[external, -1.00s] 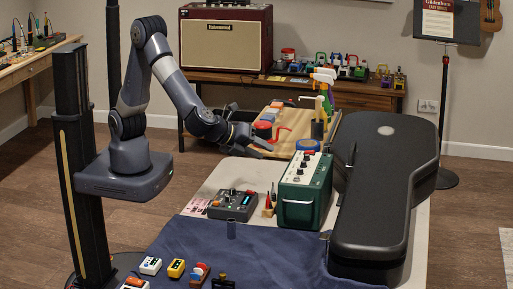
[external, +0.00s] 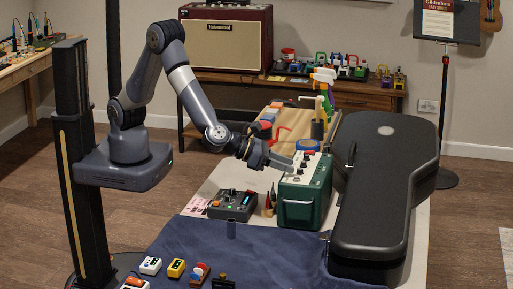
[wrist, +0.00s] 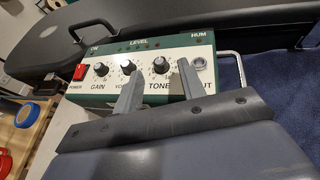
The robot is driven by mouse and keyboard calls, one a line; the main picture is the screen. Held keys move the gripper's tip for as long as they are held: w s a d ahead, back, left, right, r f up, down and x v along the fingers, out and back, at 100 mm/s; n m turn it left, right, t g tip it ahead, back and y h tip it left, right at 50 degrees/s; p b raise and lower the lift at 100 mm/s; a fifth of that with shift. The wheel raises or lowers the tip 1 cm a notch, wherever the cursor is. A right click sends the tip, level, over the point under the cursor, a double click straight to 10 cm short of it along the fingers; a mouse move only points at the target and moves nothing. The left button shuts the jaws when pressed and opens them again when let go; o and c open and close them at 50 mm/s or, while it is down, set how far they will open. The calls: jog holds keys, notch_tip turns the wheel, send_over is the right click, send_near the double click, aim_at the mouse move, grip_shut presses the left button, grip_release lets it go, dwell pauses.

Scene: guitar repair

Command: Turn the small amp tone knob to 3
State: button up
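The small green amp (external: 306,196) stands on the bench, its pale control panel (wrist: 113,86) facing up to my wrist camera. The black tone knob (wrist: 160,65) sits above the label TONE, right of the gain knob (wrist: 101,69) and the volume knob (wrist: 127,66). Its pointer setting and scale numbers are too small to read. My gripper (wrist: 158,72) is open, with its two grey fingers apart, one to each side of the tone knob in the wrist view. I cannot tell whether they touch it. In the external view my gripper (external: 286,163) is at the amp's top left.
A red power switch (wrist: 80,72) and a jack socket (wrist: 199,63) flank the knobs. A black guitar case (external: 384,210) lies close to the amp's right. A dark pedal unit (external: 233,204) stands to its left. Blue cloth (external: 270,262) covers the bench front.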

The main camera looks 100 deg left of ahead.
aim_at(300, 171)
jog(key=shift+x, duration=1.25)
jog(key=shift+c, duration=0.5)
grip_shut()
